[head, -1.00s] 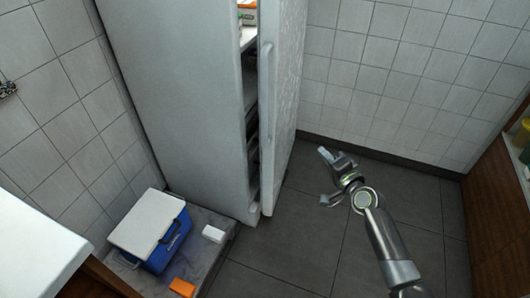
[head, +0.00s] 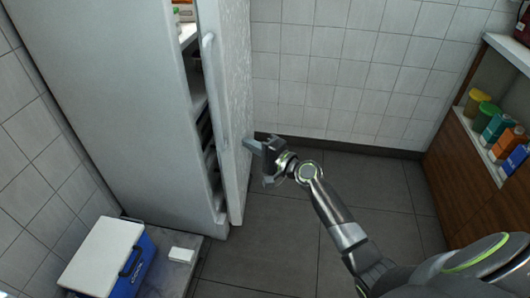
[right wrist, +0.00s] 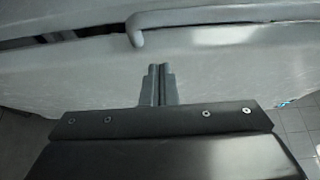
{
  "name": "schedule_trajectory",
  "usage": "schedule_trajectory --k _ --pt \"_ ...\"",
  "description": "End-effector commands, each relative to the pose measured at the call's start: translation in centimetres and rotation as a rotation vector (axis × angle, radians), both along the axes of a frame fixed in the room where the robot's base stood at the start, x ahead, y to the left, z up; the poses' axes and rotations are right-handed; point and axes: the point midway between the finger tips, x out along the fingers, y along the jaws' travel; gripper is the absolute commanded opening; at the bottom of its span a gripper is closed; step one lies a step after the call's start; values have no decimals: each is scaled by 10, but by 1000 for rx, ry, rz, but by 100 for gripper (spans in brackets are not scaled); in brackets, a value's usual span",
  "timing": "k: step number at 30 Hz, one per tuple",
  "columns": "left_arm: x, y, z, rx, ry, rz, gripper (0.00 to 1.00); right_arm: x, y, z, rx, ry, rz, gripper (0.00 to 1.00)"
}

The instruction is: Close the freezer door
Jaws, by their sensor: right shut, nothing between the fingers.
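The freezer (head: 110,100) is a tall grey-white cabinet at the left of the head view. Its door (head: 235,85) stands ajar, and shelves show through the narrow gap. The long door handle (head: 211,90) runs down near the door's free edge; it also shows in the right wrist view (right wrist: 190,19). My right gripper (head: 252,145) is at the outer side of the door, low down. In the right wrist view its fingers (right wrist: 157,72) are together and empty, pointing at the door face (right wrist: 230,65) below the handle. I cannot tell whether they touch it. My left gripper is out of view.
A blue cooler with a white lid (head: 105,255) and a small white box (head: 182,255) are beside the freezer's base. Wooden shelving (head: 450,160) with several bottles and jars stands at the right. The grey tiled floor (head: 280,235) between is clear.

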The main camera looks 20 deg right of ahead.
Motion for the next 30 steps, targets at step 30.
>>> schedule_trajectory --k 30 --pt "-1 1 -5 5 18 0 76 39 83 1 5 -2 -4 0"
